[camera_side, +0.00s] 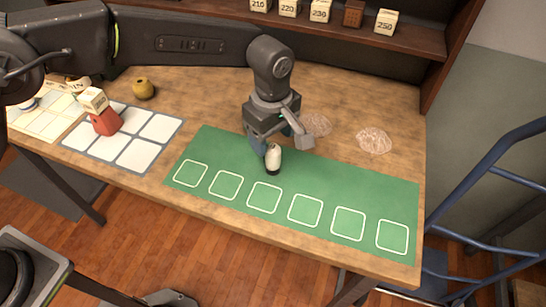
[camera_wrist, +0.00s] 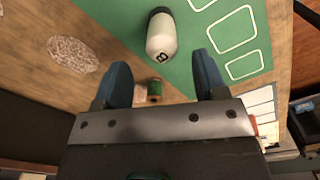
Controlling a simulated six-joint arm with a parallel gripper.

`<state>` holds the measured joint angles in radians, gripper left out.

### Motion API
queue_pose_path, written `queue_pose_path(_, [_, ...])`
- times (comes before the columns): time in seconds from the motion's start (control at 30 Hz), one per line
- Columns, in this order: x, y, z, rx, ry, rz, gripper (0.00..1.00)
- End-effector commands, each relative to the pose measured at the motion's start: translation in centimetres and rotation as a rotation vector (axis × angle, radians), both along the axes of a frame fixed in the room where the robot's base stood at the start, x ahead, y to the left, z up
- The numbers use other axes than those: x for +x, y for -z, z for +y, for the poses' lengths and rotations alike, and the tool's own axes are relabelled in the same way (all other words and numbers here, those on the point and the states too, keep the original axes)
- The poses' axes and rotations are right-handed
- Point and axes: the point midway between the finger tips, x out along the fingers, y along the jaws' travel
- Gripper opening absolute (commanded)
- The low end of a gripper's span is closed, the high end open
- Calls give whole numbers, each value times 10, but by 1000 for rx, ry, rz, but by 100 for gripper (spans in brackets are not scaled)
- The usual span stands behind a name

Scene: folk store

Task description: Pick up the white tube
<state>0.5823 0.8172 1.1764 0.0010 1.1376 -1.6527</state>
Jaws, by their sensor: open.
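The white tube (camera_side: 273,157) stands on the green mat (camera_side: 330,184), near its back edge, with a dark end at the bottom. In the wrist view the white tube (camera_wrist: 161,38) shows a dark end and a small dark mark, and lies just beyond the fingertips. My gripper (camera_side: 283,141) is above and behind the tube, with its fingers apart. In the wrist view my gripper (camera_wrist: 159,64) is open, with the tube roughly in line with the gap. I cannot tell whether a finger touches the tube.
A small green spool (camera_wrist: 154,90) shows between the fingers in the wrist view. Two pale speckled patches (camera_side: 374,140) lie behind the mat. A red block (camera_side: 105,122), a yellow round thing (camera_side: 143,89) and white-squared mats are at left. A shelf (camera_side: 340,36) holds several boxes.

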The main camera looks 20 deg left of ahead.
Motion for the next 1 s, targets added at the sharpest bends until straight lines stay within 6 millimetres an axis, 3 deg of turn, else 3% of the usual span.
queue_pose_path(0.23, [-1,18,0,0,1,1,65])
queue_pose_path(0.5, [-5,56,-2,1,1,2,65])
queue_pose_path(0.83, [-4,63,-2,0,1,-1,65])
queue_pose_path(1.0, [-4,63,-2,0,1,-1,49])
